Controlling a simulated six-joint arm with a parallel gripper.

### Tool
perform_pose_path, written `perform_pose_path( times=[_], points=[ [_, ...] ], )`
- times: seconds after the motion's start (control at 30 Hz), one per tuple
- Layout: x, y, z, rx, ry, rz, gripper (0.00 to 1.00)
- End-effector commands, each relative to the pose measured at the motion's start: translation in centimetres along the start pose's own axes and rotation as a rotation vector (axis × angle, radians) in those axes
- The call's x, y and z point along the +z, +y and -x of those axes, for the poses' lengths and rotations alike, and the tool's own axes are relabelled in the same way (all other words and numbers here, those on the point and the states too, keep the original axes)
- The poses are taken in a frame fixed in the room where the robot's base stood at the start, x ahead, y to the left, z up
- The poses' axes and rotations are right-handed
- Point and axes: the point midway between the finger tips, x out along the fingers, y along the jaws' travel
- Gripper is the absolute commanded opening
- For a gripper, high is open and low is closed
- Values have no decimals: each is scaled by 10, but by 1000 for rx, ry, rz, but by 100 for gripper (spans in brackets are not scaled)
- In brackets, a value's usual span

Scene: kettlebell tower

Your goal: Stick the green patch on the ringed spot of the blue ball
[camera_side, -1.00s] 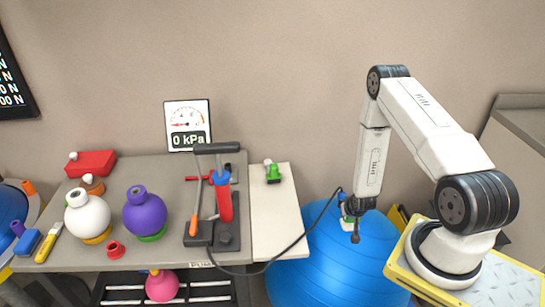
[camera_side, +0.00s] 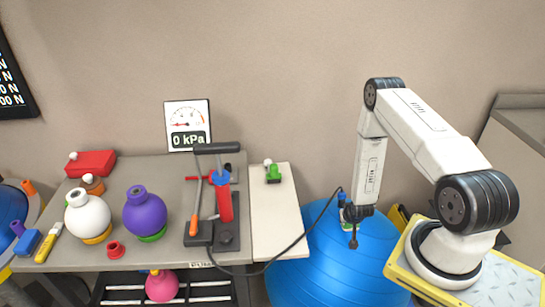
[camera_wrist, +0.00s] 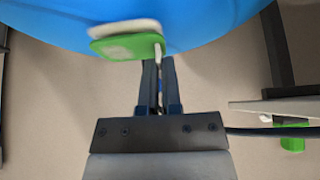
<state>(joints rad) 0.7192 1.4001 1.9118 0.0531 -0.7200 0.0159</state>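My gripper (camera_wrist: 159,75) points toward the blue ball in the wrist view, its two dark fingers close together around a thin pale strip. The strip runs to the edge of the green patch (camera_wrist: 125,47), which has a white layer on its ball side. The blue ball (camera_wrist: 203,20) fills the top of the wrist view just beyond the patch; I cannot tell whether they touch. In the side view, the big blue ball (camera_side: 335,268) is on the floor below my gripper, and a small green and white bit (camera_side: 342,201) shows there. I see no ringed spot.
A black hose (camera_side: 292,243) crosses in front.

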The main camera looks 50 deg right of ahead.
Motion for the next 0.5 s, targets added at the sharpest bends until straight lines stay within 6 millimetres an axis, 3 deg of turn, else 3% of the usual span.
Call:
perform_pose_path(
  times=[0.5],
  points=[
    [3, 0, -4, 0, 0, 0, 0]
  ],
)
